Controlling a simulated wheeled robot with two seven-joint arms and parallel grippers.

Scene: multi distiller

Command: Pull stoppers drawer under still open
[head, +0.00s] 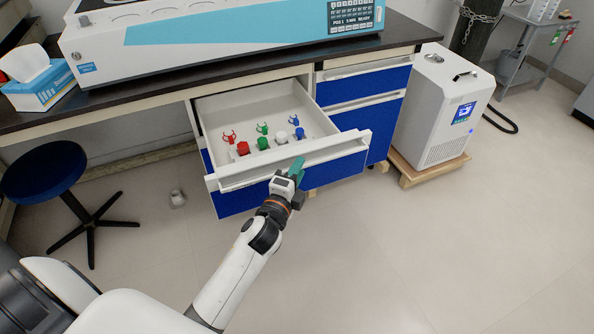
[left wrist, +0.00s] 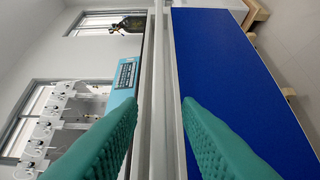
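The stoppers drawer (head: 219,180) under the still (head: 215,40) stands pulled well out. It has a white front lip and a blue panel. Inside are red (head: 243,148), green (head: 263,143), white and blue stoppers and several coloured clips. My left gripper (head: 297,170) is at the right part of the drawer front. In the left wrist view its green fingers (left wrist: 160,102) are apart, on either side of the white front edge (left wrist: 160,60). No firm contact shows, and the blue panel (left wrist: 240,80) lies to the right. My right gripper is out of view.
A dark benchtop (head: 110,107) carries the still and a tissue box (head: 38,82). A blue stool (head: 45,172) stands left. Blue drawers (head: 365,87) and a white chiller (head: 440,105) stand right.

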